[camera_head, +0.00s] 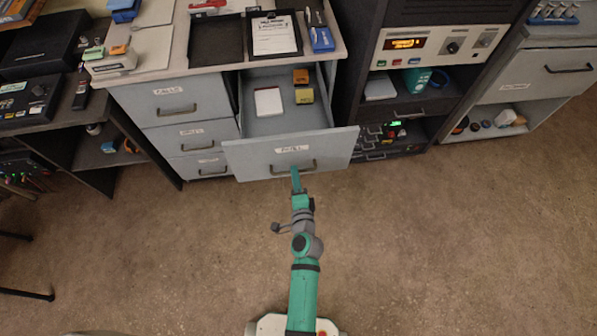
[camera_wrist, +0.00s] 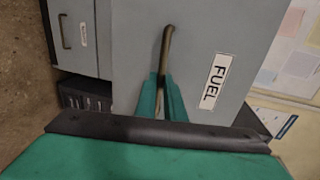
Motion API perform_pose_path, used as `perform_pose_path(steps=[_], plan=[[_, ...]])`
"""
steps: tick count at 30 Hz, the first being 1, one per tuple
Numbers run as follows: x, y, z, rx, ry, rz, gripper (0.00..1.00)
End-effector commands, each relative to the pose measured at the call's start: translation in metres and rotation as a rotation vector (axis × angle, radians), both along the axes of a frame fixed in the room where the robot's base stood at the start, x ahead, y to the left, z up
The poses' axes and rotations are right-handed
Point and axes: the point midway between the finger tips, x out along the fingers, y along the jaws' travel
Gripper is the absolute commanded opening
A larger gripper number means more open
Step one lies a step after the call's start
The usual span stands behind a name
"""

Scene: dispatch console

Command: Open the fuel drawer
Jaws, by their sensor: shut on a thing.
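The fuel drawer (camera_head: 245,164) is a grey drawer under the counter, pulled well out, with a white label on its front. The label reads FUEL in the wrist view (camera_wrist: 213,81). The fingers hide part of the handle.
Shut drawers (camera_head: 173,108) stand left of the open one. A dark equipment rack (camera_head: 400,120) stands close on its right. Black trays (camera_head: 215,40) and a clipboard (camera_head: 274,34) lie on the counter above. The brown floor (camera_head: 420,240) is clear around my arm.

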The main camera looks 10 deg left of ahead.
Motion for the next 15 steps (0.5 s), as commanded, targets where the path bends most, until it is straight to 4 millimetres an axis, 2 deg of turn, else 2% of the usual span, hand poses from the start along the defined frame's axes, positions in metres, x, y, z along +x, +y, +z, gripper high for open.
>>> perform_pose_path(steps=[7,8,9,15], plan=[[-0.0002,0.0004,-0.0005,0.0,0.001,0.001,0.0],[-0.0001,0.0003,-0.0005,0.0,0.001,0.001,0.16],[-0.0001,0.0003,-0.0005,0.0,0.001,0.001,0.26],[0.0001,-0.0003,-0.0002,0.001,0.0,0.0,0.27]])
